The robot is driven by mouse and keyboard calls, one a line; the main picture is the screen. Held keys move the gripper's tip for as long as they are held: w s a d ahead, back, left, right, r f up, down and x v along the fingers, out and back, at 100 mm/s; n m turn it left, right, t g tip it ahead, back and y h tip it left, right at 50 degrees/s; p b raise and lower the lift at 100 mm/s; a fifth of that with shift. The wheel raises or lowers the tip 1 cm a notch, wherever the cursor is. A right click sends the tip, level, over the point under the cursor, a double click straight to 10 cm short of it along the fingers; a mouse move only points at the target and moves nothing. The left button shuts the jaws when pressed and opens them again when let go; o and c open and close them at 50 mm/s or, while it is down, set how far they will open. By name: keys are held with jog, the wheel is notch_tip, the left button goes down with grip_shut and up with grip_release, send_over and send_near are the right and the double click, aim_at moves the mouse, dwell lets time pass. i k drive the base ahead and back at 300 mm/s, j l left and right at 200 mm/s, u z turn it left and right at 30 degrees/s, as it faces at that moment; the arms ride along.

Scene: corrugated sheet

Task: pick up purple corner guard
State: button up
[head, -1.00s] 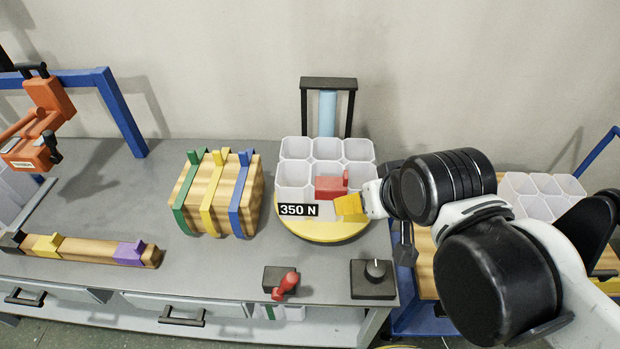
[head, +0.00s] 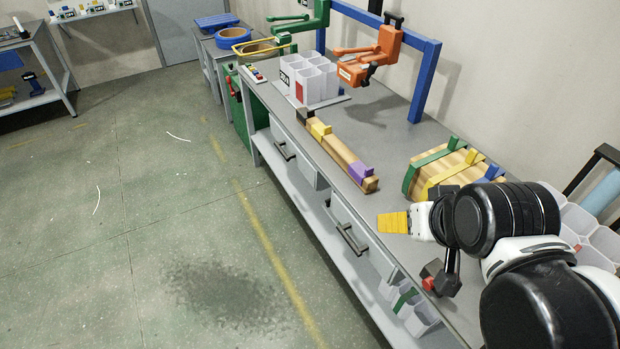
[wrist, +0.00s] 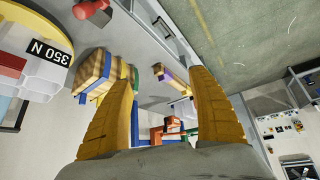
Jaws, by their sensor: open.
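The purple corner guard (head: 359,171) sits near the close end of a wooden bar (head: 342,150) on the grey bench, its raised tab upward. In the wrist view the purple guard (wrist: 166,77) shows small, ahead between the fingers. My gripper (head: 394,222) has yellow ribbed fingers and is held over the bench's front edge, apart from the guard and nearer to the camera. In the wrist view my gripper (wrist: 160,105) is open, with nothing between its fingers.
A yellow guard (head: 319,131) and a black guard (head: 304,115) sit farther along the bar. A strapped wooden block (head: 437,172) stands right of it. An orange tool (head: 372,60) hangs from a blue frame (head: 428,75) behind. The floor (head: 150,220) at left is open.

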aim_at(358, 170)
jog(key=i+j+z, duration=0.2)
jog(key=i+j, duration=0.3)
jog(key=i+j+z, duration=0.15)
jog(key=i+j, duration=0.25)
jog(key=j, duration=0.3)
